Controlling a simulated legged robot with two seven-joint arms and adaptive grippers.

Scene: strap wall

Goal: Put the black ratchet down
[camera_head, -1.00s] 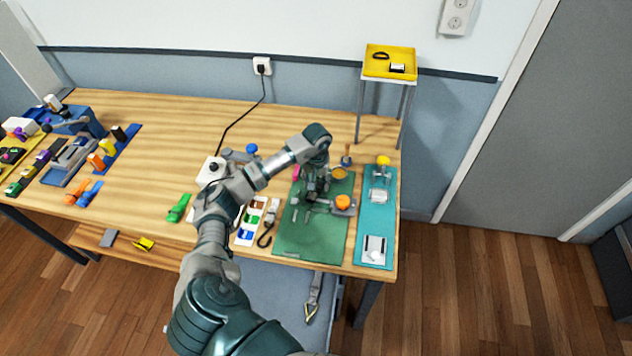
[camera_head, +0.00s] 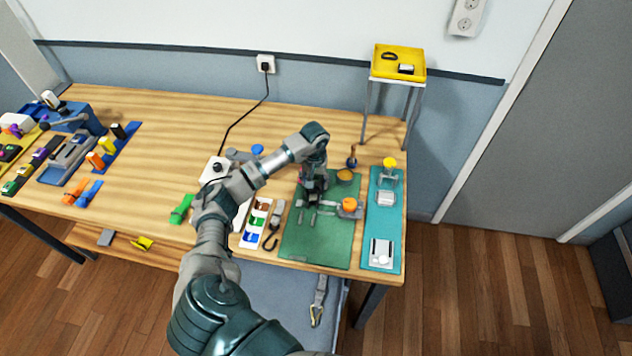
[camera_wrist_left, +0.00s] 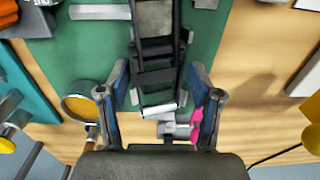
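The black ratchet (camera_wrist_left: 158,75) lies lengthwise in the left wrist view, over the green mat (camera_head: 318,246). My left gripper (camera_wrist_left: 158,68) has a finger on each side of it, with a visible gap between each finger and the ratchet. In the head view the left gripper (camera_head: 313,188) points down over the upper part of the green mat, and the ratchet there is small, dark and partly hidden by it. I cannot tell for sure whether the ratchet rests fully on the mat. My right gripper is not in view.
A grey fitting with an orange knob (camera_head: 349,204) stands close by on the right. A teal mat (camera_head: 384,222) with metal parts lies beyond it. A tray of coloured parts (camera_head: 254,225) and a hook (camera_head: 272,238) are on the left. A round amber-topped item (camera_wrist_left: 82,107) is near the fingers.

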